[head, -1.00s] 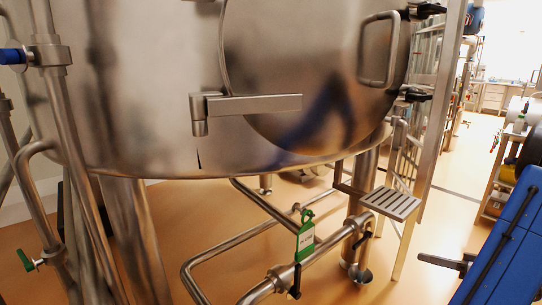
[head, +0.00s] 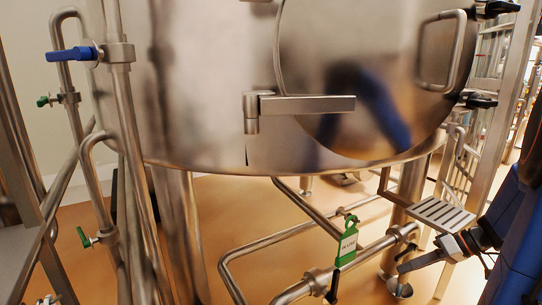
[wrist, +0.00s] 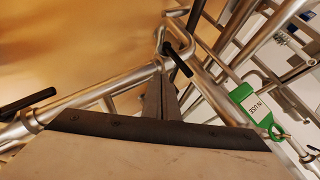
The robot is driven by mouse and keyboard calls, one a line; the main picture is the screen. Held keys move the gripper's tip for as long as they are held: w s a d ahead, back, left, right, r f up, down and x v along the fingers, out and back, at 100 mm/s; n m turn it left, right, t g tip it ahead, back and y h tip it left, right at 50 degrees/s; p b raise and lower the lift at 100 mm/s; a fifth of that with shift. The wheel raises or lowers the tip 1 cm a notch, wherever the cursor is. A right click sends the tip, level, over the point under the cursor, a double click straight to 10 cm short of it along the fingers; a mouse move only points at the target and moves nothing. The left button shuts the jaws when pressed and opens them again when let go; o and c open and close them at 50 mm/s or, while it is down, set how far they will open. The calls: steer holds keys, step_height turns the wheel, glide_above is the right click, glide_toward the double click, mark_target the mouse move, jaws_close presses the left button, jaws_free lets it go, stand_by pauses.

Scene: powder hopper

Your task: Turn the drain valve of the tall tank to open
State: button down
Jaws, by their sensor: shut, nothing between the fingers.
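The tall tank (head: 200,90) is a big steel vessel with a round hatch. Under it run steel drain pipes (head: 375,250). One black valve handle (head: 333,286) points down below a green tag (head: 346,245). Another black handle (head: 405,252) sits to the right by a pipe joint. I cannot tell which is the drain valve. My gripper (head: 403,268) is shut and empty, close to the right handle. In the wrist view my fingers (wrist: 160,85) point at a black handle (wrist: 178,60) close by their tips; contact cannot be told. The tag (wrist: 255,104) there partly reads "USE".
A small step (head: 440,214) and metal ladder rails stand just above and behind my gripper. Another black handle (wrist: 28,103) is at the left in the wrist view. A blue-handled valve (head: 75,54) and green-handled valves (head: 84,237) are on the left pipes.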

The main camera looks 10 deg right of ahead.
steer(key=s+a+r+m+h, duration=0.1)
steer(key=s+a+r+h, duration=0.2)
steer(key=s+a, duration=0.4)
steer(key=s+a+r+m+h, duration=0.1)
steer(key=s+a+r+h, duration=0.3)
steer(key=s+a, duration=0.3)
steer(key=a+h, duration=0.1)
steer(key=a, duration=0.2)
steer(key=shift+a+t+h, duration=0.3)
steer(key=shift+a+h, duration=0.1)
